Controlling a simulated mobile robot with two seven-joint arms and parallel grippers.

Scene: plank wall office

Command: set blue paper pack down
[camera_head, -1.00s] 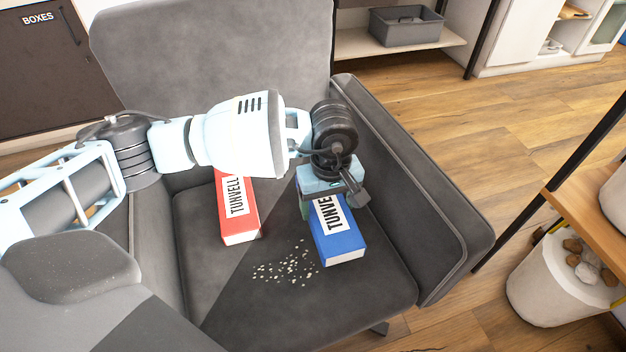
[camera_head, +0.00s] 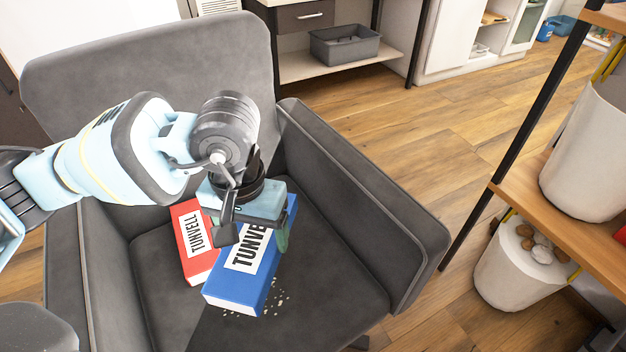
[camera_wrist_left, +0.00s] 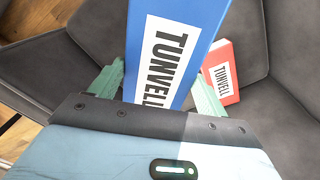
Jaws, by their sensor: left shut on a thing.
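The blue paper pack (camera_head: 240,285) has a white label reading TUNVELL and is held by my left gripper (camera_head: 257,222), above the armchair seat. In the left wrist view the blue pack (camera_wrist_left: 197,22) sits between the two greenish fingers (camera_wrist_left: 157,90), which are shut on it. My right gripper is not in view.
The dark grey armchair (camera_head: 340,290) has a raised armrest (camera_head: 365,190) on the right. Small pale crumbs (camera_head: 277,297) lie on the seat. A wooden shelf (camera_head: 540,190) with white pots (camera_head: 590,150) stands at right. The seat's right part is clear.

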